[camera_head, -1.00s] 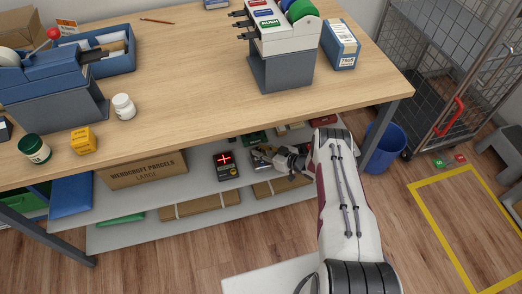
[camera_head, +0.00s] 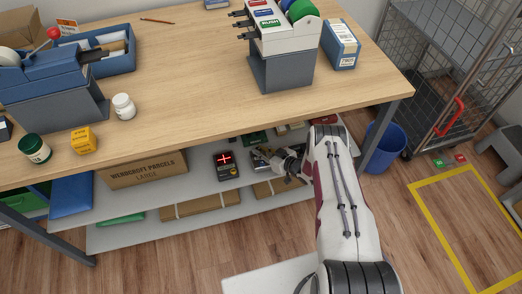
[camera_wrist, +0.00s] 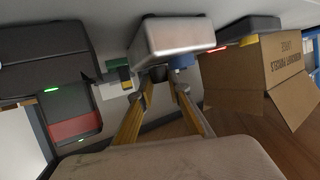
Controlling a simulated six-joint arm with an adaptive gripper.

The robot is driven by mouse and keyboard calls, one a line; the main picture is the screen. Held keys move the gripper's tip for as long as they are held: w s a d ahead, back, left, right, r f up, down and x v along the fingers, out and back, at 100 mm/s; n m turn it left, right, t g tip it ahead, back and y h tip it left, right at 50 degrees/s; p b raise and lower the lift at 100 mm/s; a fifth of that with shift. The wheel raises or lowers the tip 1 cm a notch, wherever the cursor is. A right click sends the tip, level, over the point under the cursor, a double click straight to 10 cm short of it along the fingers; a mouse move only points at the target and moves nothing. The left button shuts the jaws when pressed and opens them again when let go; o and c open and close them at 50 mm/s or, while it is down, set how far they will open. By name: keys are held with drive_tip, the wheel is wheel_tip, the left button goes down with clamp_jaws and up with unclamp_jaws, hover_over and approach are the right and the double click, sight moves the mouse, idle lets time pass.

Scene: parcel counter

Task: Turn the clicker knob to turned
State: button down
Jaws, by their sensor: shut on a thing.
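In the wrist view, a pale grey box-shaped device (camera_wrist: 172,36) is straight ahead, and a small dark knob (camera_wrist: 158,73) shows at its near face. I take this to be the clicker knob. The two yellow-brown fingers of my gripper (camera_wrist: 159,80) close in on the knob from both sides and are shut on it. The knob is partly hidden by the fingertips, and I cannot read its angle. In the head view, my gripper (camera_head: 264,158) reaches in under the counter at the lower shelf, and the knob is too small to make out there.
A dark device with a lit red cross (camera_head: 226,165) stands left of my gripper on the shelf. A large cardboard box (camera_head: 143,169) is farther left. The counter top (camera_head: 190,85) overhangs the shelf. In the wrist view, a dark unit (camera_wrist: 45,58) is close on the left.

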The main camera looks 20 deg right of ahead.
drive_tip(key=shift+m+t+h, duration=0.6)
drive_tip(key=shift+m+h, duration=0.5)
drive_tip(key=shift+h, duration=0.1)
drive_tip(key=c, duration=2.2)
unclamp_jaws()
drive_tip(key=shift+o, duration=0.2)
drive_tip(key=shift+s, duration=0.25)
drive_tip(key=v, duration=1.1)
drive_tip(key=shift+s+r, duration=0.25)
drive_tip(key=shift+r, duration=0.05)
drive_tip(key=shift+o, duration=0.3)
drive_tip(key=shift+d, duration=0.1)
